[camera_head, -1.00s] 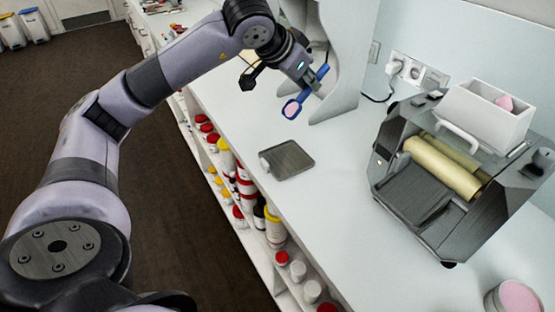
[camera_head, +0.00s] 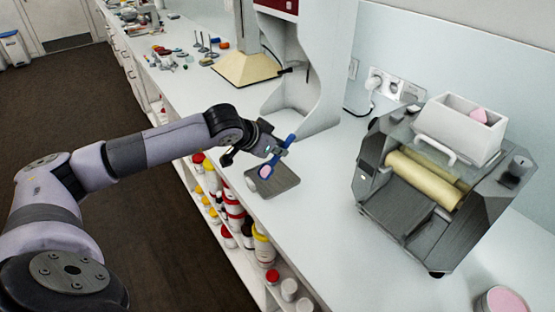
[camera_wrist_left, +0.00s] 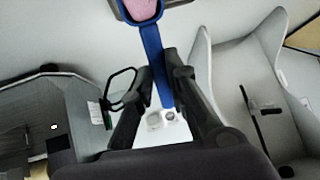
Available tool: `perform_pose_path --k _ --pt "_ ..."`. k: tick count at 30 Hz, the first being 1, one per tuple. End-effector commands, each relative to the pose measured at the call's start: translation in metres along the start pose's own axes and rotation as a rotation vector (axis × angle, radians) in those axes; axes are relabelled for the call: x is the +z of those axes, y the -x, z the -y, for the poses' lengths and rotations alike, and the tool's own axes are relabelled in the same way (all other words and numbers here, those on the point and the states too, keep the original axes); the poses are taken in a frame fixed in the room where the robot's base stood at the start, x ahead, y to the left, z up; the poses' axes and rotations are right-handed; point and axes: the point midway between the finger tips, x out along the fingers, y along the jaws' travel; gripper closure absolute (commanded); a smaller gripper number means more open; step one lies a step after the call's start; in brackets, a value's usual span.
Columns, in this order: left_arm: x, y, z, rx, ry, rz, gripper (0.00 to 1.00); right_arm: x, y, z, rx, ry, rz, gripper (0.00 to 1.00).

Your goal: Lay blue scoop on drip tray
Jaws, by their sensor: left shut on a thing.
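The blue scoop (camera_head: 266,171) has a pink filling in its bowl. My left gripper (camera_head: 279,151) is shut on its handle and holds it over the grey drip tray (camera_head: 286,182), which lies on the white counter. In the head view the scoop overlaps the tray's upper left part; I cannot tell how high it is above it. In the left wrist view the scoop (camera_wrist_left: 152,45) runs up from between the fingers (camera_wrist_left: 162,90), its pink-filled bowl at the top edge. My right gripper is not in view.
A roller mill (camera_head: 432,185) with a white hopper (camera_head: 462,122) stands to the right on the counter. A grey-white stand (camera_head: 318,70) rises behind the tray. A pink-filled tub (camera_head: 503,301) is at lower right. Bottles (camera_head: 233,205) fill shelves below the counter's edge.

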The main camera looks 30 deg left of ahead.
Motion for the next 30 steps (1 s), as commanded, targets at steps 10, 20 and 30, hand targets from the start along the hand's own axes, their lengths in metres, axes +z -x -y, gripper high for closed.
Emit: perform_pose_path --k 10,20,30 --pt "0.03 -0.029 -0.006 0.001 0.0 0.002 1.0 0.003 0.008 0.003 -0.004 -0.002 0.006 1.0" --pt "0.033 -0.032 -0.007 0.0 0.0 0.0 1.0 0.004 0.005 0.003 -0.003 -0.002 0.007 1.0" --pt "0.033 -0.032 -0.007 0.0 0.0 0.001 0.7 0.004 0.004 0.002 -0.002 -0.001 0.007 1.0"
